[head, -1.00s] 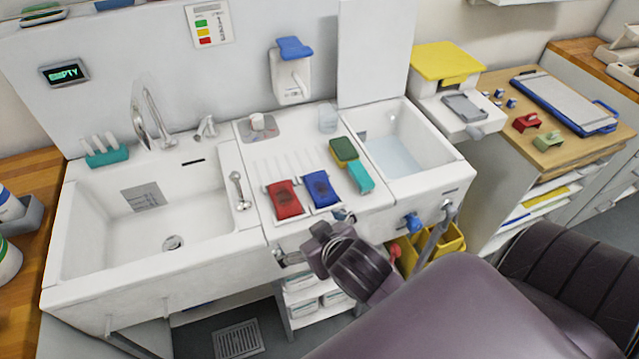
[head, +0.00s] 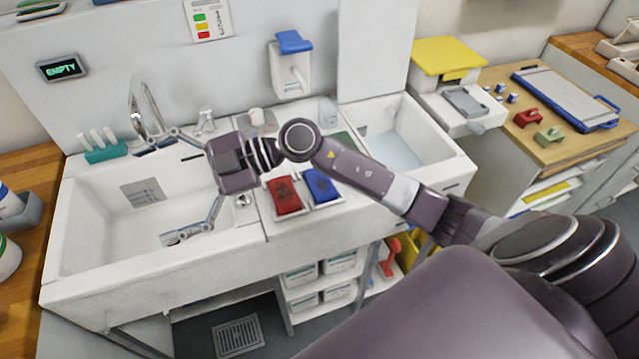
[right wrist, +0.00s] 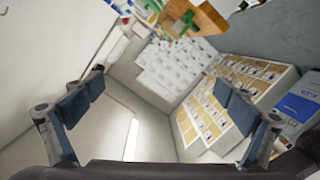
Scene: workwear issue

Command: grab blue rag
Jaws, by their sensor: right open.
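The blue rag (head: 323,187) lies in a small tray on the drainboard between the two sinks in the head view, just right of a red rag (head: 284,196). My right arm passes over the area behind it and hides part of its surroundings. My right gripper (head: 158,195) is open and empty, pointing left over the large left sink, well to the left of the blue rag. Its two spread fingers also show in the right wrist view (right wrist: 157,103), with nothing between them; the rag is not seen there. My left gripper is not in view.
The large left sink (head: 85,240) looks empty, with a tap and a teal holder (head: 105,153) behind it. A white dispenser (head: 291,75) is on the back wall. A smaller sink (head: 440,152) is to the right. Shelves with boxes are below the drainboard.

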